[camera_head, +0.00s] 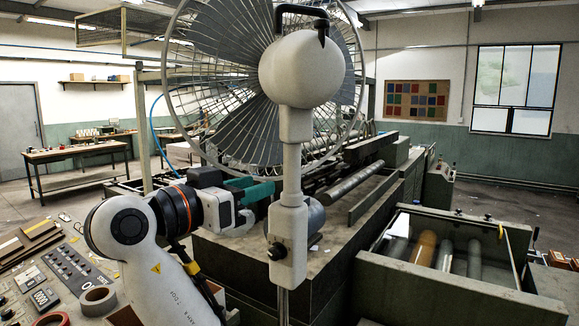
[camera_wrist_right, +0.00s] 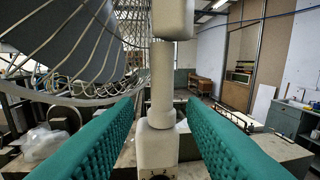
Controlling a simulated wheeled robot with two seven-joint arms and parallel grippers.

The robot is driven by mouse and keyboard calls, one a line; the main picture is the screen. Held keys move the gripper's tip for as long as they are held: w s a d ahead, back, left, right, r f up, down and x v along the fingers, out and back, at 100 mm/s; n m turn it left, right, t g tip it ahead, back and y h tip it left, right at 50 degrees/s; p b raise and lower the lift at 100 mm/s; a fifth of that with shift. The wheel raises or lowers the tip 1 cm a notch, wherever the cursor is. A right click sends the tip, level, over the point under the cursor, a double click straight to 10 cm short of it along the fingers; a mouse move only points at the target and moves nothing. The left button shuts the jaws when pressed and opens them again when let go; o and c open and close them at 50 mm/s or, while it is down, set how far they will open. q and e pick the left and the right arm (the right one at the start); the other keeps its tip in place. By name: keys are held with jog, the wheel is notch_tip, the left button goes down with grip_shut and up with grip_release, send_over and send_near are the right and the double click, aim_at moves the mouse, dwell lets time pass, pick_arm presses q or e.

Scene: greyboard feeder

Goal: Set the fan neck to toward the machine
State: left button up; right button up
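A large pedestal fan stands close in front of me in the head view. Its pale motor housing (camera_head: 302,68) faces me, and its wire cage (camera_head: 215,90) is on the far side, over the machine (camera_head: 345,240) and a little to the left. The pale fan neck (camera_head: 292,160) runs down to a thicker collar (camera_head: 288,245) with a dark knob. My right gripper (camera_head: 258,190), with teal fingers, is just left of the neck. In the right wrist view its fingers are apart, with the neck (camera_wrist_right: 162,85) showing upright between them; contact is not visible. My left gripper is not in view.
A control panel (camera_head: 65,270) with tape rolls (camera_head: 98,298) lies at lower left. A green-grey bin with rollers (camera_head: 440,280) stands at lower right. A workbench (camera_head: 75,155) is at the back left. Open floor shows at far right.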

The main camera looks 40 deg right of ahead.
aim_at(287, 176)
jog(key=x, duration=0.1)
jog(key=p+x, duration=0.1)
jog(key=x, duration=0.2)
jog(key=shift+r+p, duration=0.25)
jog(key=shift+p, duration=0.15)
jog(key=p+x, duration=0.2)
jog(key=x, duration=0.3)
jog(key=shift+s+d+f, duration=0.1)
jog(key=shift+s+f, duration=0.05)
jog(key=shift+d, duration=0.35)
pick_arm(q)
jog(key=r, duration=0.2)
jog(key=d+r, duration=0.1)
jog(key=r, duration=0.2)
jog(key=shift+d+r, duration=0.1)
pick_arm(e)
jog(key=shift+f, duration=0.1)
jog(key=shift+d, duration=0.15)
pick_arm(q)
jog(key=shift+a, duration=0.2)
pick_arm(e)
jog(key=shift+c, duration=0.4)
